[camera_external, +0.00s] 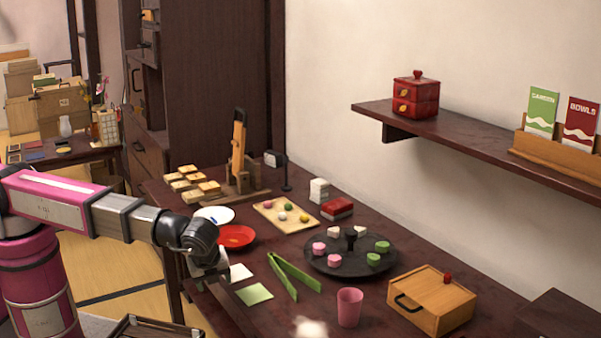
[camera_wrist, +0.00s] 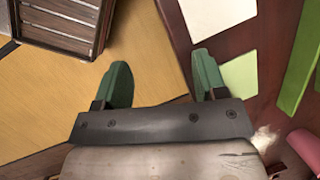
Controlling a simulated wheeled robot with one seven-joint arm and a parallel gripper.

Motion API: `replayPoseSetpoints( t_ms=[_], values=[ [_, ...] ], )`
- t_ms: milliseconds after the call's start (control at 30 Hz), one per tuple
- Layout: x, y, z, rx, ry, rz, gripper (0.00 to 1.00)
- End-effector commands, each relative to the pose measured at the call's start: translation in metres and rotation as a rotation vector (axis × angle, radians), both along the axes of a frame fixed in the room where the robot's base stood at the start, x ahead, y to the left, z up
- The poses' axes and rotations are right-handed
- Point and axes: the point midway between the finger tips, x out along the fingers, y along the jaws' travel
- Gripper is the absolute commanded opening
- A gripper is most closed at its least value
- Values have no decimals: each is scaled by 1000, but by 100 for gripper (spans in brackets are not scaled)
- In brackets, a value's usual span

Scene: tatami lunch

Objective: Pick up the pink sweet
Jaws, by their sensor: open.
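Two pink sweets, one (camera_external: 319,248) and another (camera_external: 331,257), sit at the left front of a round black tray (camera_external: 350,270) on the dark table. White and green sweets share the tray, around a black centre knob. My arm reaches over the table's left front edge, to the left of the tray and clearly apart from it. In the wrist view my gripper (camera_wrist: 161,74) has its two green fingers spread with nothing between them. The pink sweets do not show in the wrist view.
Green tongs (camera_external: 290,277), a pink cup (camera_external: 349,307), a red dish (camera_external: 235,237) and a green paper square (camera_external: 254,293) lie between or near my arm and the tray. A wooden box (camera_external: 431,300) stands right of it. A shelf (camera_external: 460,138) juts out above.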

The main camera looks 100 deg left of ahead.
Motion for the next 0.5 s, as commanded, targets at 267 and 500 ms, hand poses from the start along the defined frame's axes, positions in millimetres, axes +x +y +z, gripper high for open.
replayPoseSetpoints(
  t_ms=[267, 500],
  values=[
    [129, 66, 54, -20, 71, -386, 65],
    [205, 129, 103, 0, 138, -694, 65]
  ],
)
